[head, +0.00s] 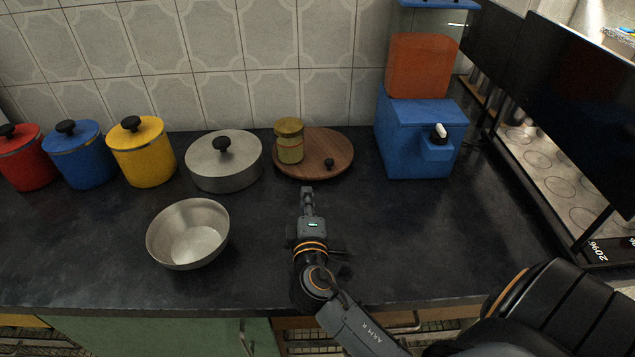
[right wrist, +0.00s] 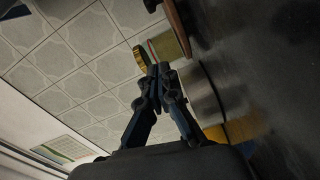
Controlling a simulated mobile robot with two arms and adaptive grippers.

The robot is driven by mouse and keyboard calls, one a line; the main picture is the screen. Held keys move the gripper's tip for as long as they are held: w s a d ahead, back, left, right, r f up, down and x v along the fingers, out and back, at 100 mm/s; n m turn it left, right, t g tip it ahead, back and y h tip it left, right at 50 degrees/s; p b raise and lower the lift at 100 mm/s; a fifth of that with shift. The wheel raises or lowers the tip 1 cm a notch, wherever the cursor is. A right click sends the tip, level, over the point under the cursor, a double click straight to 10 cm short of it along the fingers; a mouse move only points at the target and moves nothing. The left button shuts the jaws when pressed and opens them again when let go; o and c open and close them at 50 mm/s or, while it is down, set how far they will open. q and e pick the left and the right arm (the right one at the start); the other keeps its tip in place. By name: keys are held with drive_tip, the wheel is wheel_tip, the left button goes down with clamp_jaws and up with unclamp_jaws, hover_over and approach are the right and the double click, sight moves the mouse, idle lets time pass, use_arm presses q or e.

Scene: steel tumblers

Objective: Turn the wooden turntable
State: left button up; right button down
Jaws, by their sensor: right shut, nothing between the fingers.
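The wooden turntable (head: 335,148) is a round brown board on the dark counter near the tiled wall. A small black knob (head: 329,162) stands near its front right edge. An olive-yellow jar (head: 290,143) stands on its left part. My right gripper (head: 307,191) is shut and empty, just in front of the turntable and apart from it in the head view. In the right wrist view the shut fingertips (right wrist: 159,68) point toward the jar (right wrist: 167,46), and a strip of the turntable's edge (right wrist: 174,17) shows at the top. My left gripper is not in view.
A lidded steel pot (head: 224,164) stands close left of the turntable. A steel bowl (head: 188,235) sits in front of it. Red, blue and yellow canisters (head: 143,153) line the left. A blue dispenser (head: 419,132) stands at the right. The counter right of my gripper is clear.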

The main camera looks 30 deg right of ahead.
drive_tip(key=p, duration=0.2)
approach(305, 170)
drive_tip(key=w+d+r, duration=0.1)
drive_tip(key=w+r, duration=0.1)
drive_tip(key=w, duration=0.1)
drive_tip(key=w+d+r, duration=0.1)
drive_tip(key=shift+w+d+r, duration=0.3)
drive_tip(key=shift+r, duration=0.05)
drive_tip(key=d, duration=0.3)
drive_tip(key=shift+s+d+f, duration=0.1)
drive_tip(key=shift+s+f, duration=0.1)
drive_tip(key=shift+f, duration=0.15)
drive_tip(key=shift+s+d+f, duration=0.1)
drive_tip(key=shift+s+d, duration=0.05)
drive_tip(key=shift+d, duration=0.25)
drive_tip(key=shift+s+d+n+t+y, duration=0.2)
drive_tip(key=shift+d+n+t+y, duration=0.3)
drive_tip(key=shift+y, duration=0.3)
